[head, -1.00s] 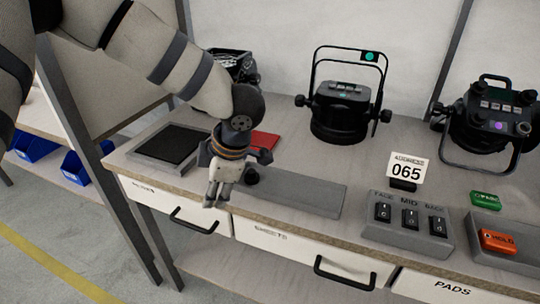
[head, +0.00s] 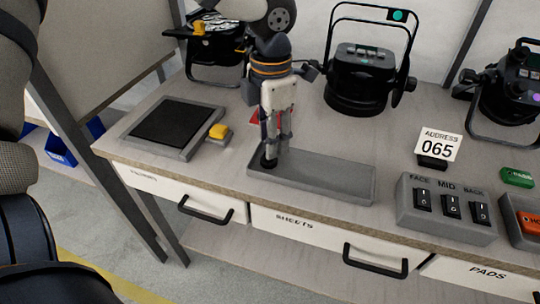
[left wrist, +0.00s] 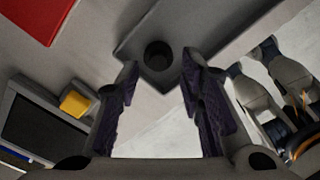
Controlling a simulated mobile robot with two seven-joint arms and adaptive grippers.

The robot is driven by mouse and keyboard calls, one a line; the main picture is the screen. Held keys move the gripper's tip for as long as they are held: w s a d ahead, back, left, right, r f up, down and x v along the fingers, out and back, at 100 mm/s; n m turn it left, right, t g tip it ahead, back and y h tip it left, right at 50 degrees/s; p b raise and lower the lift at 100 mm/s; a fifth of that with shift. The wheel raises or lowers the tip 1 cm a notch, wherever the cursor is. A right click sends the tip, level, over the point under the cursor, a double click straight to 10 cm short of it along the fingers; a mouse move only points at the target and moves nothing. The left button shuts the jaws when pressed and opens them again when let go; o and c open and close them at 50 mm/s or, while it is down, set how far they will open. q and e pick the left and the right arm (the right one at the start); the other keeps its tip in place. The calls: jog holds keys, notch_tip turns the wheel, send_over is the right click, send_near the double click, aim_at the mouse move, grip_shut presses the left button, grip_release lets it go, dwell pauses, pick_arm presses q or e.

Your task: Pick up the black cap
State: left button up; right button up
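The black cap (head: 268,161) is a small dark round piece at the left end of a shallow grey tray (head: 330,192). In the left wrist view, the cap (left wrist: 158,55) shows as a dark disc inside the tray's corner, ahead of the gap between the fingers. My left gripper (head: 274,150) points down over that end of the tray, and its fingers partly hide the cap. In the left wrist view, the left gripper (left wrist: 158,80) has its fingers apart with nothing between them. I cannot tell whether a fingertip touches the cap. My right gripper is not in view.
A dark pad (head: 172,127) with a yellow button (head: 219,131) lies left of the tray. A red card (left wrist: 32,20) lies behind the gripper. A lamp (head: 362,80) stands behind right; a switch box (head: 447,210) and an address sign (head: 438,146) stand right.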

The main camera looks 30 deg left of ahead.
pick_arm(q)
notch_tip(320, 180, down, 4)
jog(key=shift+a+f, duration=0.15)
jog(key=c, duration=0.4)
jog(key=shift+c, duration=0.2)
jog(key=shift+r, duration=0.55)
jog(key=r, duration=0.3)
jog(key=shift+s+d+r, duration=0.2)
jog(key=shift+s+d, duration=0.05)
jog(key=shift+d, duration=0.1)
jog(key=s+d+r, duration=0.8)
jog(key=d, duration=0.2)
jog(key=shift+d+r+p, duration=0.3)
jog(key=shift+p, duration=0.05)
